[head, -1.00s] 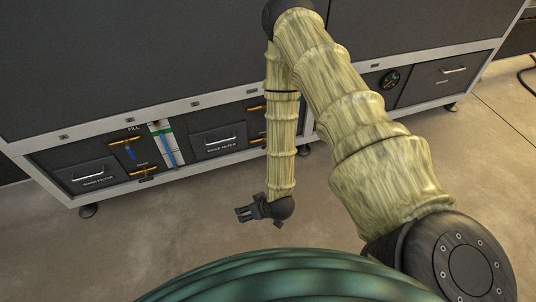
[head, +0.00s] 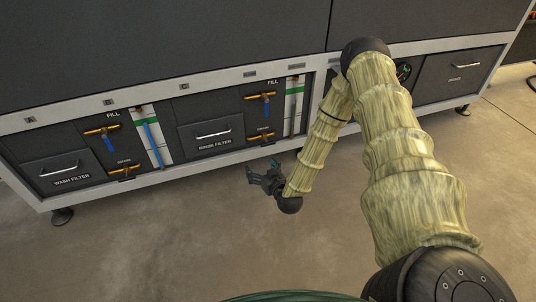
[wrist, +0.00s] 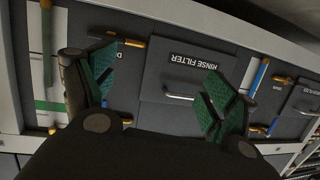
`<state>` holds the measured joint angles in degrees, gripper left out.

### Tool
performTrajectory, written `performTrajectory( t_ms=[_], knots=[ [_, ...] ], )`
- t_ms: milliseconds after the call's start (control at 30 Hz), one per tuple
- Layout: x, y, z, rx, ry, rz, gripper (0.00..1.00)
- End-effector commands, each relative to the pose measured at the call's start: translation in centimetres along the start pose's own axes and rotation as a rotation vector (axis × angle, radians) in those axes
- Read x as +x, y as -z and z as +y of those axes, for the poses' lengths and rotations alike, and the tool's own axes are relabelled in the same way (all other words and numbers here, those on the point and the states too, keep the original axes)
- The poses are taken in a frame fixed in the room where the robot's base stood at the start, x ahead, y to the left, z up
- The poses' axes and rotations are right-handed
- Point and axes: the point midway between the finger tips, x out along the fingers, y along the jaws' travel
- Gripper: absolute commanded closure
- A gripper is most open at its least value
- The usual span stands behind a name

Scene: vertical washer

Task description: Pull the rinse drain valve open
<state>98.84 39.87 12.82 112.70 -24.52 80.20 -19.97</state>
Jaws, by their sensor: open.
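The rinse drain valve (head: 262,137) is a small orange bar low on the washer's front, right of the rinse filter drawer (head: 193,136) and below the rinse fill valve (head: 262,97), which has a blue handle. In the wrist view the panel appears upside down; the orange drain valve (wrist: 133,42) shows upper left, beside its partly hidden label. My gripper (head: 253,173) is open and empty, low in front of the panel, below the drain valve and apart from it. Its two green-padded fingers (wrist: 157,92) are spread wide in the wrist view.
The wash filter drawer (head: 60,170), wash fill valve (head: 102,131) and wash drain valve (head: 125,173) lie to the left. A level gauge (head: 294,105) stands just right of the rinse valves. Open floor (head: 190,240) lies before the washer.

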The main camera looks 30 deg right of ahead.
Motion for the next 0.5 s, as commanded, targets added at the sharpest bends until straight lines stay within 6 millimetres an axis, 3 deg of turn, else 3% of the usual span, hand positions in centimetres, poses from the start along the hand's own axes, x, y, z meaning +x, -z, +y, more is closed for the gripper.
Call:
performTrajectory(
  t_ms=[33, 300, 500],
  knots=[
    [1.1, -1.4, 1.5, -0.005, -0.018, 0.037, 0.14],
    [3.6, -1.7, 7.0, -0.036, -0.096, 0.201, 0.14],
    [4.2, -1.4, 8.8, -0.05, -0.123, 0.255, 0.14]
  ],
)
